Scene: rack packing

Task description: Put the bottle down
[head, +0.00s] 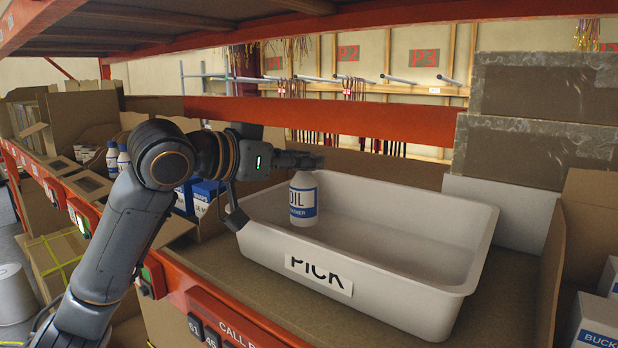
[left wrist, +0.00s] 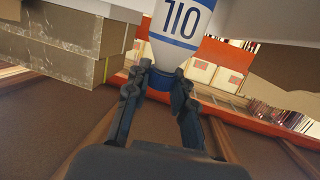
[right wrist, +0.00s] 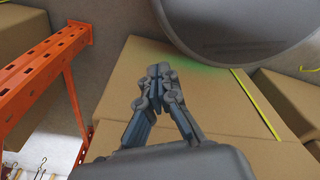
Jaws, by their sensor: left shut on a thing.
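A white bottle with a blue label reading OIL (head: 303,200) is upright at the left end of the white tote marked PICK (head: 330,278). My left gripper (head: 308,160) is at the bottle's top and is shut on its neck. In the left wrist view the bottle (left wrist: 182,25) is between the two fingers of the left gripper (left wrist: 162,85). I cannot tell whether the bottle's base touches the tote floor. My right gripper (right wrist: 158,75) shows only in the right wrist view, its fingertips together with nothing between them.
The tote is otherwise empty, with free room to the right of the bottle. Brown boxes (head: 540,150) are stacked behind right. Blue-and-white boxes (head: 205,195) and more bottles (head: 118,158) stand left. In the right wrist view there are cartons (right wrist: 140,65) and an orange rack post (right wrist: 45,75).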

